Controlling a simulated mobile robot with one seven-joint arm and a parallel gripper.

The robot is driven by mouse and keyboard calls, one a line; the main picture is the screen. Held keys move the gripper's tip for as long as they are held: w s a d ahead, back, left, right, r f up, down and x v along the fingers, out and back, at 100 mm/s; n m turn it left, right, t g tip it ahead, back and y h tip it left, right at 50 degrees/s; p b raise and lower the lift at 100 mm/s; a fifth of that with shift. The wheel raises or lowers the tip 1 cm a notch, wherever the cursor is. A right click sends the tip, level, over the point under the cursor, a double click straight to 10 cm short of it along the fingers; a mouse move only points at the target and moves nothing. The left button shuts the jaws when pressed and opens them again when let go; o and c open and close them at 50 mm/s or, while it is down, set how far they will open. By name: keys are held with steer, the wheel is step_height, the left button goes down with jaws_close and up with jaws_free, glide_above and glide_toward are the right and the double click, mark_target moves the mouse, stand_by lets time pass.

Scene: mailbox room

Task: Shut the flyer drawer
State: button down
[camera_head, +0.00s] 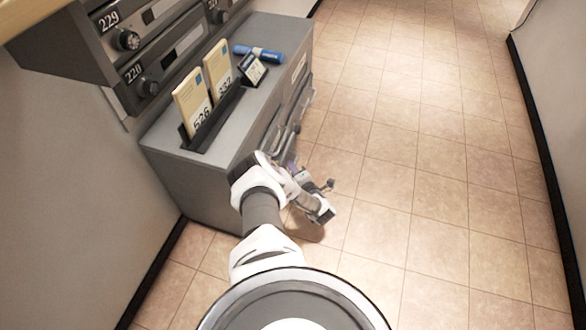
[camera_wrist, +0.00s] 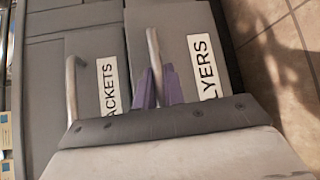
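The flyer drawer (camera_wrist: 185,50) shows a grey front with a white label reading "LYERS", its first letter hidden, in the wrist view. Its metal bar handle (camera_wrist: 152,42) stands between the purple fingers of my gripper (camera_wrist: 158,76). The fingers sit close on both sides of the handle and look shut on it. The flyer front appears to stand out from the neighbouring packets drawer (camera_wrist: 88,55); how far is hard to tell. In the head view my arm hides much of the cabinet's drawer side, and the fingertips are not clear.
The grey cabinet (camera_head: 185,178) carries an envelope rack (camera_head: 200,143) with envelopes, and a blue cylindrical object (camera_head: 258,53) on top. Numbered mailboxes (camera_head: 150,60) hang above it. The tiled floor (camera_head: 410,150) to the right is clear up to the far wall.

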steer(key=shift+w+a+p, duration=0.2)
steer(key=shift+a, duration=0.45)
steer(key=shift+w+a+p, duration=0.15)
steer(key=shift+w+a, duration=0.1)
steer(key=shift+a, duration=0.45)
steer(key=shift+w+a+p, duration=0.2)
steer(key=shift+a, duration=0.45)
steer(key=c, duration=1.8)
jaws_free()
steer(key=shift+a, duration=0.15)
steer(key=shift+o, duration=0.2)
steer(key=p, duration=0.5)
glide_toward(283, 167)
steer(key=v, duration=0.3)
